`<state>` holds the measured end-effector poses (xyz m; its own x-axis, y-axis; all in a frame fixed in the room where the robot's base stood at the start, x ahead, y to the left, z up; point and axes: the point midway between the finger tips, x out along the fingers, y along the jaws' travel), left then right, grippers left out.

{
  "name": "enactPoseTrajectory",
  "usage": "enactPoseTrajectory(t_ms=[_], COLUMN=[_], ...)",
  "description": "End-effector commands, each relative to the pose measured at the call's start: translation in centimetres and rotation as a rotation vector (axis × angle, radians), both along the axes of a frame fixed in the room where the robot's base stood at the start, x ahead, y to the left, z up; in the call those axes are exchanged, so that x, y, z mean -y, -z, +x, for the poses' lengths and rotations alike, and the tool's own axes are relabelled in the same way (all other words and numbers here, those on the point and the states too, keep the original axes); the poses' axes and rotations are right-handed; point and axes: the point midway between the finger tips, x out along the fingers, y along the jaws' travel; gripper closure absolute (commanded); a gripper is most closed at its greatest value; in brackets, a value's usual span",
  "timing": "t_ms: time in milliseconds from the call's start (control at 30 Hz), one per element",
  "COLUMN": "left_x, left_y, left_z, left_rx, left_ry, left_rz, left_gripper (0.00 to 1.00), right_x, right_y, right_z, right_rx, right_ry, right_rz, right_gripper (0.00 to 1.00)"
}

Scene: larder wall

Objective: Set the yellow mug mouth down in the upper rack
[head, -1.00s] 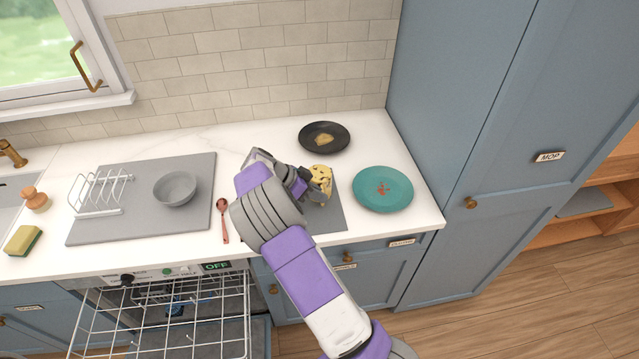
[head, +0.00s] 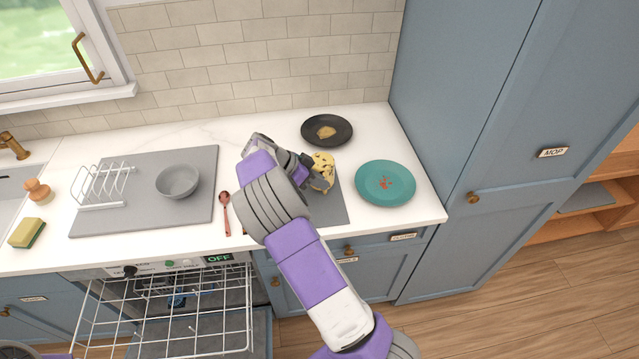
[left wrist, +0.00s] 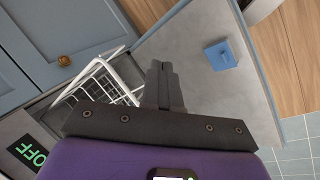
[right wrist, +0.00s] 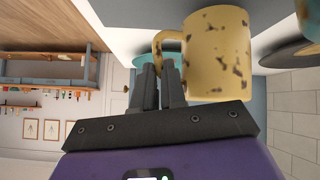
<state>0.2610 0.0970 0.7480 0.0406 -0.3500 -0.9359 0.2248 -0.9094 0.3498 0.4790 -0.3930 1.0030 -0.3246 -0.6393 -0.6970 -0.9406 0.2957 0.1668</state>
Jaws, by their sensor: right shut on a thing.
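The yellow mug (head: 323,164), speckled with dark brown spots, is above the dark grey mat on the counter. My right gripper (head: 308,162) is shut on it. In the right wrist view the mug (right wrist: 218,55) fills the upper middle, its handle (right wrist: 157,42) at the fingertips (right wrist: 160,85); its mouth is not clearly shown. The upper rack (head: 165,318), white wire, is pulled out of the dishwasher at lower left and looks empty where it shows. My left gripper's fingers (left wrist: 163,85) are together and empty, near the rack (left wrist: 100,88).
A teal plate (head: 385,182) and a black plate (head: 327,131), both with food scraps, lie near the mug. A red spoon (head: 225,212), a grey bowl (head: 178,181) and a white plate stand (head: 103,186) are to its left. The open dishwasher door (left wrist: 205,85) carries a blue piece (left wrist: 221,54).

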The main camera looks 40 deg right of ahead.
Motion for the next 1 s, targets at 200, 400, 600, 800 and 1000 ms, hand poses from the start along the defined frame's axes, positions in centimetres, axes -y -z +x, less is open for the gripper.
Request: enactPoseTrajectory(t_ms=[200, 400, 600, 800, 1000], left_x=[0.0, 0.0, 0.0, 0.0, 0.0], left_y=[-0.6, -1.3, -3.3, -5.6, -7.0], left_z=[0.0, 0.0, 0.0, 0.0, 0.0], left_rx=[0.000, 0.000, 0.000, 0.000, 0.000], left_ry=[0.000, 0.000, 0.000, 0.000, 0.000], left_rz=[0.000, 0.000, 0.000, 0.000, 0.000], left_gripper=[1.00, 1.00, 1.00, 1.00, 1.00], right_x=[0.0, 0.0, 0.0, 0.0, 0.0], right_y=[-4.8, -7.8, -10.9, -14.0, -16.0], right_z=[0.1, 0.1, 0.0, 0.1, 0.0], right_rx=[0.005, 0.003, 0.002, 0.002, 0.002], right_ry=[-0.001, -0.001, 0.001, -0.001, 0.001], right_rz=[-0.001, -0.001, -0.002, -0.001, -0.002], right_gripper=[1.00, 1.00, 1.00, 1.00, 1.00])
